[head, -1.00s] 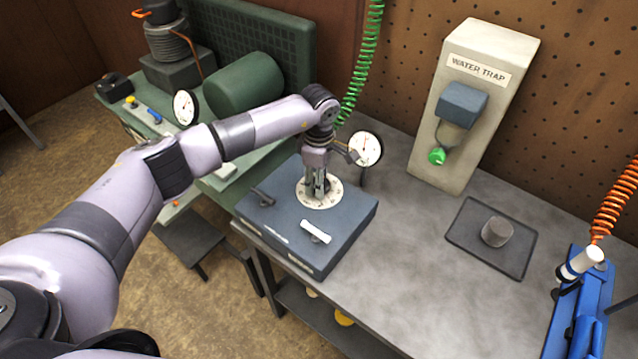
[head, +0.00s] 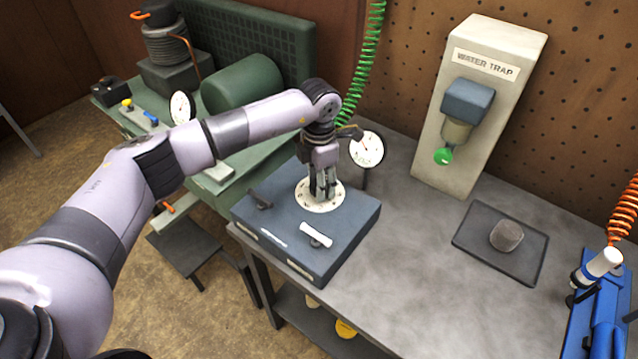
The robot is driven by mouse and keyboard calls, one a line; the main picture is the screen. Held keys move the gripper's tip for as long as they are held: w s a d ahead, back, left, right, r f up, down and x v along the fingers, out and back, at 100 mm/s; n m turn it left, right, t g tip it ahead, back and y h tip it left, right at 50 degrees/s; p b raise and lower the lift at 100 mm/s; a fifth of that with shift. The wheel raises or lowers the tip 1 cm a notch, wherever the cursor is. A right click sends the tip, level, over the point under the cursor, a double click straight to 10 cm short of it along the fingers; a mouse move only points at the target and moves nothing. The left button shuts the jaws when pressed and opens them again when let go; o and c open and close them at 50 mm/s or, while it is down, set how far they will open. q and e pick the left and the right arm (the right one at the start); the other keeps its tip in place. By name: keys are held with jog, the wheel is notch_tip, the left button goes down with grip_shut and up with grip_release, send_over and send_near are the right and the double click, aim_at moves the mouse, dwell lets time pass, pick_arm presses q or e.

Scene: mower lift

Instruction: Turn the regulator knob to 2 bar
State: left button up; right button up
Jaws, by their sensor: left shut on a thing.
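The regulator is a dark blue-grey box (head: 345,232) on the workbench, with a round cream dial plate (head: 331,202) on its top. My left gripper (head: 322,194) points straight down over the middle of the dial and is shut on the regulator knob, which the fingers mostly hide. A round white gauge (head: 366,149) with a dark needle stands behind the box to the right; its reading is too small to make out. My right gripper is not in view.
A white-handled lever (head: 316,236) and a dark lever (head: 260,199) stick up from the box top. The water trap (head: 467,115) stands behind. A dark tray (head: 468,246) with a grey cup-like piece lies right. The bench between is clear.

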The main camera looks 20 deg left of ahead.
pick_arm(q)
jog(key=shift+r+n, duration=0.1)
jog(key=shift+n, duration=0.4)
jog(key=o, duration=1.1)
jog(key=shift+o, duration=0.2)
notch_tip(320, 180, up, 12)
dwell(0.4)
